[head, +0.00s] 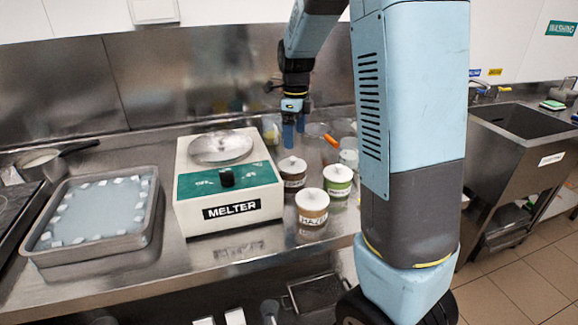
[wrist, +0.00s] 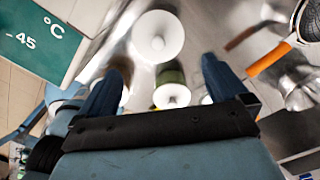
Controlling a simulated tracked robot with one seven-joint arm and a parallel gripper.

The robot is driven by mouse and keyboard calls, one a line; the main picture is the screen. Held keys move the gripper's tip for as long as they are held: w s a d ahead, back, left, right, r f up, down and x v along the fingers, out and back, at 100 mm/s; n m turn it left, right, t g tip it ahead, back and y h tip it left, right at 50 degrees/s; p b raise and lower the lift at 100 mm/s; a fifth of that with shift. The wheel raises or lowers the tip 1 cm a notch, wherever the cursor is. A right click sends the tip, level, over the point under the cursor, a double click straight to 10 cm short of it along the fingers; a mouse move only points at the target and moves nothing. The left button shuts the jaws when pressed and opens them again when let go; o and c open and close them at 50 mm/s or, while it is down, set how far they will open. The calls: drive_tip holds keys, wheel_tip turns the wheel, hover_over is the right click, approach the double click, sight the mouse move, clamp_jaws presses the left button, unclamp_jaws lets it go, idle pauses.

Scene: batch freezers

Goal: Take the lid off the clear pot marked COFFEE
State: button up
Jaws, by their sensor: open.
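Three small clear pots with white knobbed lids stand right of the melter in the head view. The back left pot (head: 293,181) has brown contents and a dark label, too small to read surely; it may be the COFFEE one. Its lid (head: 292,166) is on. The front pot (head: 312,212) is brown, its label seeming to read HAZEL; the right pot (head: 338,184) is green. My gripper (head: 294,124) is open and empty, above and behind the pots. In the wrist view a white lid (wrist: 157,37) and a green pot (wrist: 172,77) show between the fingers (wrist: 160,80).
The melter (head: 228,185) stands just left of the pots. A tray (head: 95,215) with a pale sheet and white pieces lies further left. An orange-handled tool (wrist: 270,58) lies right of the pots. A steel wall (head: 190,75) rises behind; a sink (head: 522,120) is at right.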

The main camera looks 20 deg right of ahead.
sight(292, 157)
wheel_tip(292, 157, down, 4)
drive_tip(key=shift+r, duration=0.2)
drive_tip(key=shift+w+a+f, duration=0.1)
drive_tip(key=shift+a+f, duration=0.05)
drive_tip(key=shift+f, duration=1.2)
drive_tip(key=shift+a+f, duration=0.15)
drive_tip(key=shift+f, duration=1.15)
drive_tip(key=c, duration=0.7)
drive_tip(key=shift+r, duration=0.1)
